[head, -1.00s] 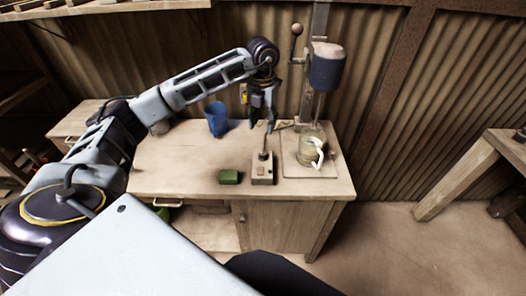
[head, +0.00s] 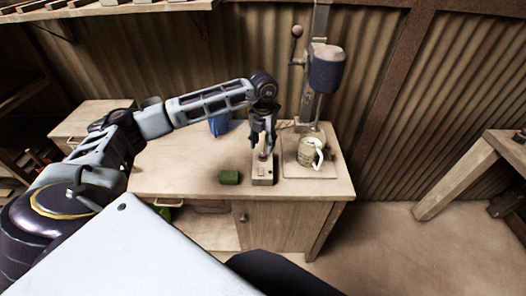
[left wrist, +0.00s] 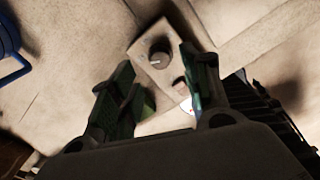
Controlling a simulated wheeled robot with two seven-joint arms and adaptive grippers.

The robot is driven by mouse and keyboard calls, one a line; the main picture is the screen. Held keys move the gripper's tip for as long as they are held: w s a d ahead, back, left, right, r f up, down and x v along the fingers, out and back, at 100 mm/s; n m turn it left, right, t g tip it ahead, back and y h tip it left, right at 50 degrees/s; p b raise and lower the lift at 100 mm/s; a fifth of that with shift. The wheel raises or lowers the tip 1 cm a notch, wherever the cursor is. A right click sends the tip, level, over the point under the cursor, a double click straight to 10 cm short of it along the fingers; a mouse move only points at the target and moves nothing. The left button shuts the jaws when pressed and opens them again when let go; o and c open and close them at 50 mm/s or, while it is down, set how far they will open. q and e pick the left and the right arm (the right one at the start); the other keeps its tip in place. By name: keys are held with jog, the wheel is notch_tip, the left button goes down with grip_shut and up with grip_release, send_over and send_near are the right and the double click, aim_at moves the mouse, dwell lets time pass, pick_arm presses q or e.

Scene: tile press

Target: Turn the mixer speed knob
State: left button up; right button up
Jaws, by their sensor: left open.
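A pale control box (head: 262,180) stands near the front of the bench. In the left wrist view its top carries a dark round knob (left wrist: 160,54) with a light pointer line, and a smaller button (left wrist: 180,86). My left gripper (head: 263,148) is open and points down over the box. In the left wrist view the knob shows between my two open fingertips (left wrist: 157,60); I cannot tell whether they touch it. The mixer has a dark motor head (head: 327,69) on a stand, above a jug (head: 311,152) with a white handle. My right gripper is not in view.
A green block (head: 229,177) lies left of the box. The wooden bench top (head: 180,168) is clear at left. A lever knob (head: 297,31) juts from the stand.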

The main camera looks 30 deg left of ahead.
aim_at(263, 154)
pick_arm(q)
notch_tip(263, 154, down, 4)
jog(key=shift+f, duration=0.45)
jog(key=c, duration=1)
grip_shut()
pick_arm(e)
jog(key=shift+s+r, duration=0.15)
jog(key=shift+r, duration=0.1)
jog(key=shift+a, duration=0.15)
